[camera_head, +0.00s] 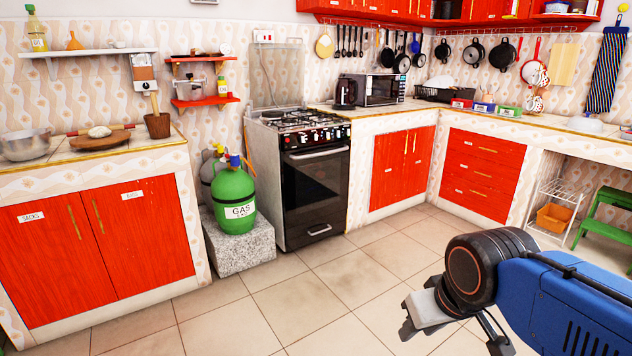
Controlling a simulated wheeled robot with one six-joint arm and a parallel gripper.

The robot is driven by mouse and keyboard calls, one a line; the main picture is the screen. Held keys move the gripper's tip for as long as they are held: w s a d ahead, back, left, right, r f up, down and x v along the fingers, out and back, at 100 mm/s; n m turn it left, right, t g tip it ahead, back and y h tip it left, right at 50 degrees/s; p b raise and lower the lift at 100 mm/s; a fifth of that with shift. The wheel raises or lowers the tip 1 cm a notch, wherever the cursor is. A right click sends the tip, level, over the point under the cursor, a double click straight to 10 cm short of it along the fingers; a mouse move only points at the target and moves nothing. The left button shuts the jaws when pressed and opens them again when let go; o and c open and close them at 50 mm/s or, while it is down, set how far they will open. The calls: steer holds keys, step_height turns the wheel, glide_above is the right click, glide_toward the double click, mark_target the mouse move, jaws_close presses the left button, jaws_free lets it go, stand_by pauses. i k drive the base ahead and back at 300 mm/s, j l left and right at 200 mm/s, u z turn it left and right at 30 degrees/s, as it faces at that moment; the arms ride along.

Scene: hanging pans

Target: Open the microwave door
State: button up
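The microwave (379,90) is silver with a dark front. It stands on the back counter, to the right of the stove, and its door looks closed. My gripper (408,318) is at the lower right, low over the floor and close to the camera. It is far from the microwave, with the tiled floor between them. Its fingers are partly hidden by my wrist, so I cannot tell whether they are apart. I see nothing held in it.
A black kettle (346,93) stands just left of the microwave, and a dish rack (440,94) is to its right. The stove (314,180) and green gas bottle (233,195) stand left of the red cabinets (404,165). The floor (335,280) in the middle is clear.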

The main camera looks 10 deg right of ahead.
mark_target(395, 83)
steer(key=i+l+z, duration=0.35)
steer(key=i, duration=0.15)
steer(key=i+l+z, duration=0.25)
steer(key=i+z, duration=0.5)
steer(key=i, duration=1.05)
steer(key=i+z, duration=0.15)
steer(key=i, duration=0.6)
steer(key=i+j, duration=0.15)
steer(key=i, duration=0.65)
steer(key=l+z, duration=0.05)
